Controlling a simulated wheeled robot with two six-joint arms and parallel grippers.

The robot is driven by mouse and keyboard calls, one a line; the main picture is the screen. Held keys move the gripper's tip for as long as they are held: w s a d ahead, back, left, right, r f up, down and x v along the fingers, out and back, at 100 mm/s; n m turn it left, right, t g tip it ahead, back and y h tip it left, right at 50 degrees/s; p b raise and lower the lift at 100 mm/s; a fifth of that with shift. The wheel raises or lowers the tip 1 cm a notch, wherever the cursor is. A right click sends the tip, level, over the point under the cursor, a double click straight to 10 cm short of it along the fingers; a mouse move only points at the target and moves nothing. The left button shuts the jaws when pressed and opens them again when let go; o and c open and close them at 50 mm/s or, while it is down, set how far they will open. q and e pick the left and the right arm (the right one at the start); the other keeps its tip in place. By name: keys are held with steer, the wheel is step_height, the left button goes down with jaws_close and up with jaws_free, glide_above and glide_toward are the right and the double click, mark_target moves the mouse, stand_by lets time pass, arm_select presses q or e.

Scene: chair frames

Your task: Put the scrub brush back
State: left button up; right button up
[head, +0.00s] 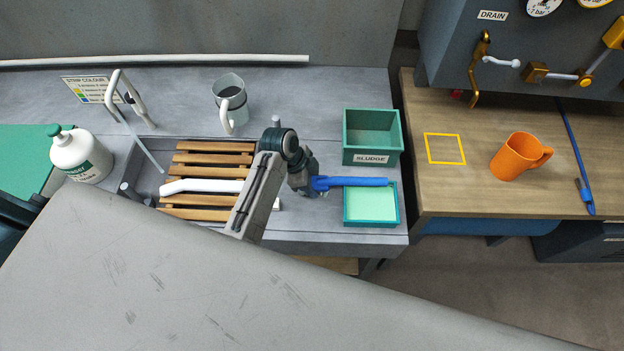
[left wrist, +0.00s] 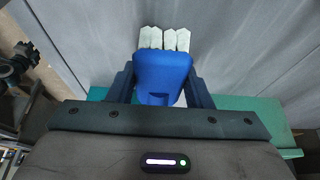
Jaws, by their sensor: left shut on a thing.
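My left gripper (head: 307,182) is shut on the blue scrub brush (head: 350,182) above the right part of the grey counter. The brush lies level, its blue length pointing right, over the back edge of a green tray (head: 371,224) in the head view. In the left wrist view, the blue brush body (left wrist: 163,75) sits between both fingers, with pale bristles (left wrist: 164,38) beyond it. I cannot tell whether the brush touches anything below. My right gripper is not in view.
A green box (head: 372,156) stands behind the tray. A slatted wooden rack (head: 215,147) holds a white long-handled thing (head: 205,186). A grey mug (head: 230,95) and white bottle (head: 80,155) stand on the counter. The wooden bench has a yellow outlined square (head: 444,162) and orange mug (head: 518,158).

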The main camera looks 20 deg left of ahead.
arm_select(q)
steer(key=o, duration=1)
steer(key=shift+c, duration=0.2)
steer(key=shift+r, duration=0.35)
steer(key=shift+a+r, duration=0.15)
steer(key=shift+r, duration=0.1)
steer(key=b+v, duration=0.4)
steer(key=v, duration=0.7)
steer(key=shift+r, duration=0.25)
steer(key=shift+s, duration=0.15)
steer(key=shift+f, duration=0.1)
